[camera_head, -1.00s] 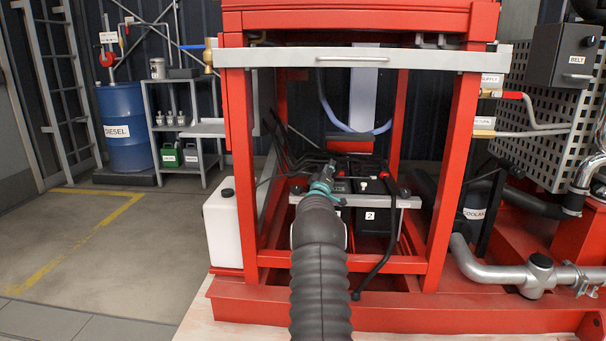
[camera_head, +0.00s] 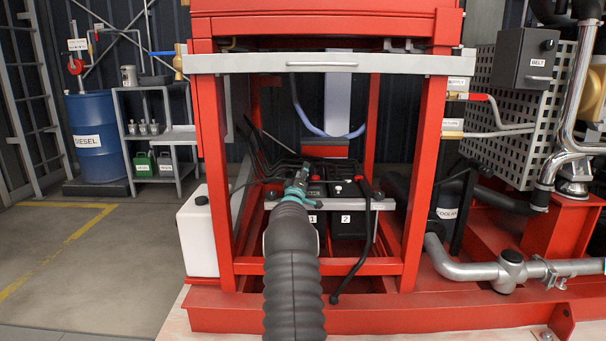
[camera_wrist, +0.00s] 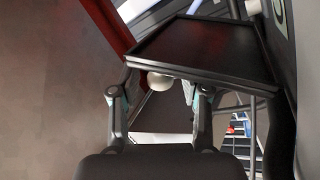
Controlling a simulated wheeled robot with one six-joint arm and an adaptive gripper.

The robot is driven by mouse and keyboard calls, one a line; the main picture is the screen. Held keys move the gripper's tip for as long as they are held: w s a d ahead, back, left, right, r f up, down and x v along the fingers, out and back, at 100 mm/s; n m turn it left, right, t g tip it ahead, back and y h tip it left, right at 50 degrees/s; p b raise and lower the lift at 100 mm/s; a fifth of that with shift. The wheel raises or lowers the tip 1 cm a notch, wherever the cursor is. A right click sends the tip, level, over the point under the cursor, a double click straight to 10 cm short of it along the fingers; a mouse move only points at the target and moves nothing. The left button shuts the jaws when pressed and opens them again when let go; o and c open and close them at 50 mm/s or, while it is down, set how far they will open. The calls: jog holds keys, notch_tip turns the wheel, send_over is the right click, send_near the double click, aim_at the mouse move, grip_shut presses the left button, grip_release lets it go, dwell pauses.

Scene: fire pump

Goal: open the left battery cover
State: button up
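Two black batteries sit side by side on a low shelf inside the red frame in the head view. The left one (camera_head: 313,222) is labelled 1 and the right one (camera_head: 346,225) is labelled 2. My gripper (camera_head: 299,182), grey and teal, is at the front left of the battery tops. It partly hides the left battery's top, so I cannot tell its cover's state. In the wrist view my gripper (camera_wrist: 160,92) has its two fingers apart. A pale round knob (camera_wrist: 160,80) shows between them, below the edge of a dark flat panel (camera_wrist: 205,48); contact is unclear.
A grey panel edge with a handle (camera_head: 322,64) crosses the top of the opening. Red posts (camera_head: 425,165) flank the opening. A white container (camera_head: 198,235) stands at its left. The floor (camera_head: 120,250) at left is clear.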

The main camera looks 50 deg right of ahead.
jog(key=shift+a, duration=0.1)
jog(key=v, duration=1.2)
jog(key=shift+w, duration=0.1)
